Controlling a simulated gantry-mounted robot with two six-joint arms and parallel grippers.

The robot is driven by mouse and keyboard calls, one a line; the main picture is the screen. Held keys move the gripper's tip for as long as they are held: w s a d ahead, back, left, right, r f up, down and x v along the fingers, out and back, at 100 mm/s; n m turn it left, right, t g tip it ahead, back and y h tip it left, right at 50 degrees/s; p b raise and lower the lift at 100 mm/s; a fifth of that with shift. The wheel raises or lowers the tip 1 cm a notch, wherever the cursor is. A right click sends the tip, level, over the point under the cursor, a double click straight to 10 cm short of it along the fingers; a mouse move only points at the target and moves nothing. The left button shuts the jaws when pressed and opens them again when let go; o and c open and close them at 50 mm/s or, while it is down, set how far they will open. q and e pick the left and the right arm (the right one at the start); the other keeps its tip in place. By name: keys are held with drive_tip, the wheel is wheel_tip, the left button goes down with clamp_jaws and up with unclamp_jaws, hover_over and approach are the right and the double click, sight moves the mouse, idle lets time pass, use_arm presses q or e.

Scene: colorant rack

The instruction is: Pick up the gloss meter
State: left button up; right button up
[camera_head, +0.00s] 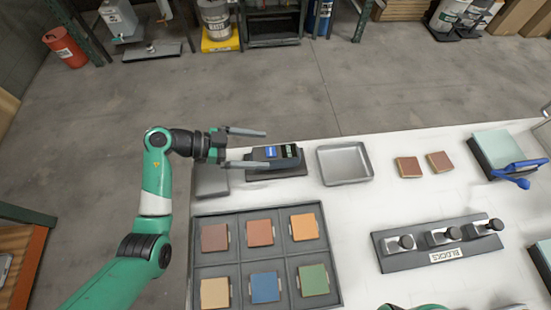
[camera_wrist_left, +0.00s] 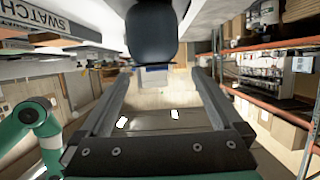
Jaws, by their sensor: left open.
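The gloss meter appears to be the dark device with a blue screen (camera_head: 275,157) near the back left of the white table. My left gripper (camera_head: 259,149) is open, and its two fingers point right. The nearer finger overlaps the device's left part in the head view; I cannot tell whether they touch. In the left wrist view, the open fingers of my left gripper (camera_wrist_left: 156,80) frame a dark rounded body (camera_wrist_left: 152,35) at the top, which I cannot identify surely. My right gripper is not in view.
A grey metal tray (camera_head: 345,163) lies right of the device. A compartment tray (camera_head: 268,285) with several coloured swatches lies in front. Two brown tiles (camera_head: 408,167), a black BLOCKS rack (camera_head: 412,262) and a blue-handled item (camera_head: 513,168) are further right.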

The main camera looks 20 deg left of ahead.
sight(273, 151)
use_arm(q)
drive_tip(key=b+x, duration=0.2)
drive_tip(key=x, duration=0.3)
drive_tip(key=shift+s+d+b, duration=0.1)
drive_tip(key=shift+s+b, duration=0.05)
drive_tip(key=shift+b, duration=0.15)
drive_tip(key=shift+d, duration=0.1)
clamp_jaws()
